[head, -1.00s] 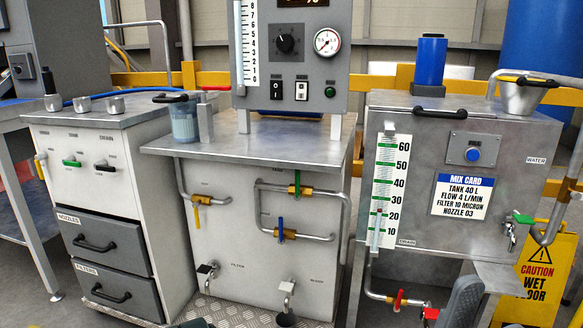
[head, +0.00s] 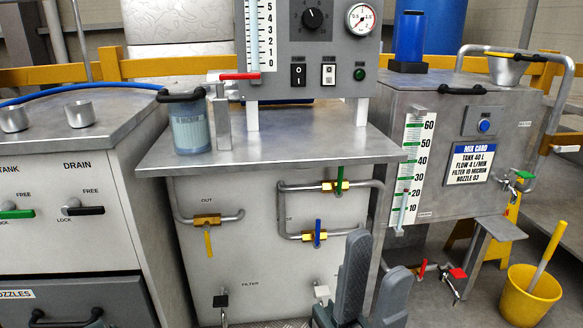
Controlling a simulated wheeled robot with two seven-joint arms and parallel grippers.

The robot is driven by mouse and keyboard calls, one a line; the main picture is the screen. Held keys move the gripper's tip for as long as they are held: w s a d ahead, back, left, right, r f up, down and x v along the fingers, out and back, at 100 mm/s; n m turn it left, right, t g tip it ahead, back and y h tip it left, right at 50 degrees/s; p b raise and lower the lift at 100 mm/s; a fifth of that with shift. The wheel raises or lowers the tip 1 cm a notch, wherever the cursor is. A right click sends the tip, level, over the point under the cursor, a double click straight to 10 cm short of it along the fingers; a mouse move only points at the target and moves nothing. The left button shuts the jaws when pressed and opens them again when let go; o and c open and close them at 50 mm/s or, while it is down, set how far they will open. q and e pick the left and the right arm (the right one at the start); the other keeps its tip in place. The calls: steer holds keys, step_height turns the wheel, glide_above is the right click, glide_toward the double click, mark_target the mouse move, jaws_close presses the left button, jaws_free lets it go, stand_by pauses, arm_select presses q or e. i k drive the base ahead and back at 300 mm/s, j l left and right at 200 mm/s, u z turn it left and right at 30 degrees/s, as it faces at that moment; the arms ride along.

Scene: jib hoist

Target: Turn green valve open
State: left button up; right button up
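The green valve (head: 339,180) sits on the upper pipe run of the middle cabinet's front. Its green handle stands upright, crosswise to the level pipe, on a brass-coloured body. A blue-handled valve (head: 317,234) is just below it and to the left, and a yellow-handled valve (head: 208,237) is further left with its handle hanging down.
The metal worktop (head: 270,150) overhangs the pipes and carries a jar (head: 190,130) and a gauge panel. The grey tank (head: 400,120) stands to the right, with a green-handled tap (head: 523,176). A yellow bucket (head: 530,300) is on the floor. A drawer cabinet (head: 75,240) stands left.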

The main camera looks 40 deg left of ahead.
mark_target(340, 177)
steer(key=k+j, duration=0.2)
steer(key=j, duration=0.15)
steer(key=k+j, duration=0.15)
steer(key=j, duration=0.15)
steer(key=k+j, duration=0.2)
steer(key=j, duration=0.15)
